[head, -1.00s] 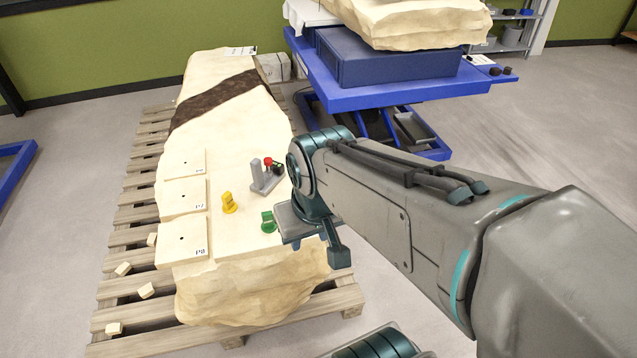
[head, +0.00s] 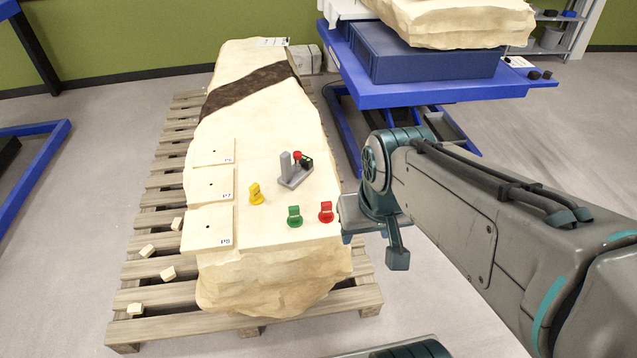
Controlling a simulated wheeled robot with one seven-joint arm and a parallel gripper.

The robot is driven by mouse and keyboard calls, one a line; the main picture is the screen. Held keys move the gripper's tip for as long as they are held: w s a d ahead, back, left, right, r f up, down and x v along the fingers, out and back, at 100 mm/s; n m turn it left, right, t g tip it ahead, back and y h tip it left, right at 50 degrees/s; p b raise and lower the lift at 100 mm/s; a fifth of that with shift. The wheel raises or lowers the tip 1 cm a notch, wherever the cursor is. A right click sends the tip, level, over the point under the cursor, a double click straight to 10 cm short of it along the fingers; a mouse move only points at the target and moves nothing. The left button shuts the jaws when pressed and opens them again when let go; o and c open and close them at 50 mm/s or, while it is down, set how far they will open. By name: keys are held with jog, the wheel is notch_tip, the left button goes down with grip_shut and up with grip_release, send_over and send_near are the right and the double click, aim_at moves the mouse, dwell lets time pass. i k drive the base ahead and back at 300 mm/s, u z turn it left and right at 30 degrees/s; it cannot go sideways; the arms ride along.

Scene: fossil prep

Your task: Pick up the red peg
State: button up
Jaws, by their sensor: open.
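The red peg (head: 326,212) stands on the near right part of the pale stone block (head: 270,250), close to its right edge. A green peg (head: 294,216) stands just left of it, and a yellow peg (head: 255,193) stands farther back and left. My gripper (head: 372,246) is open and empty, just right of the red peg and apart from it in the picture. How high it is over the block's edge I cannot tell.
A grey stand (head: 290,172) with a red-topped part stands behind the pegs. Plates marked with P labels (head: 208,228) lie along the block's left side. The block rests on a wooden pallet (head: 150,290). A blue lift table (head: 430,95) stands at the back right.

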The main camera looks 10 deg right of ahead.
aim_at(325, 216)
jog(key=k, duration=1.15)
jog(key=u, duration=0.75)
jog(key=i, duration=1.45)
jog(key=z, duration=1)
jog(key=i, duration=0.3)
jog(key=z, duration=0.35)
